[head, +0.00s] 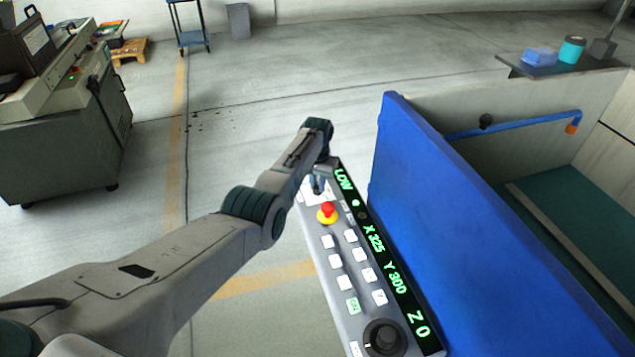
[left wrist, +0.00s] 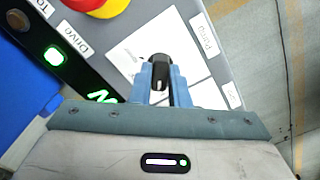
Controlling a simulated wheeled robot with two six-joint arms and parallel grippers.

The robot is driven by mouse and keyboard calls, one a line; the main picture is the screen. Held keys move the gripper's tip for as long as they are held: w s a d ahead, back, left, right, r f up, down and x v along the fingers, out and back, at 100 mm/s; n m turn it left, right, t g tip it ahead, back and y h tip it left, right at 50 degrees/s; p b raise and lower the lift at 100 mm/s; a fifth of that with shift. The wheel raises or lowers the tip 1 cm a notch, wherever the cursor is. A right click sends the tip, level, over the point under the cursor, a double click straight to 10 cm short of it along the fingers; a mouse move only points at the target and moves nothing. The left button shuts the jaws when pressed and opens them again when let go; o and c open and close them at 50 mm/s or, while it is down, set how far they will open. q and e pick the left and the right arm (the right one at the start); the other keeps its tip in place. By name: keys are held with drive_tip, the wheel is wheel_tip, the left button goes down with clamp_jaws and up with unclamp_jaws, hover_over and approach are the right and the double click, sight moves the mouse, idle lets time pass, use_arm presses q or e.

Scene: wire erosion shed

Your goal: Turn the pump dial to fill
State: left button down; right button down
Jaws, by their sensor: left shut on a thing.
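The pump dial (left wrist: 158,64) is a small black knob on a white plate (left wrist: 128,50), beside a label reading "Pump", in the left wrist view. My left gripper (left wrist: 160,82) has its two blue fingers shut on the dial, one on each side. In the head view my left gripper (head: 318,184) is at the far end of the grey control panel (head: 338,292); there the fingers and arm hide the dial. Another small label (left wrist: 232,95) by the dial is too cut off to read. The panel display (head: 375,240) shows green LOW, X 325, Y 300 and Z 0. My right gripper is out of view.
A red emergency button (head: 327,210) on a yellow base sits close to the gripper. Several white keys (head: 347,282) and a large black handwheel (head: 384,338) are nearer. A tall blue machine wall (head: 430,190) stands right of the panel. Open floor lies to the left.

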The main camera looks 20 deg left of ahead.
sight(317, 185)
use_arm(q)
drive_tip(key=shift+w+r+n, duration=0.1)
drive_tip(key=shift+n, duration=0.3)
drive_tip(key=c, duration=1.4)
unclamp_jaws()
drive_tip(key=shift+r, duration=0.1)
drive_tip(key=shift+r, duration=0.3)
wheel_tip(317, 185, up, 10)
drive_tip(key=shift+b, duration=0.5)
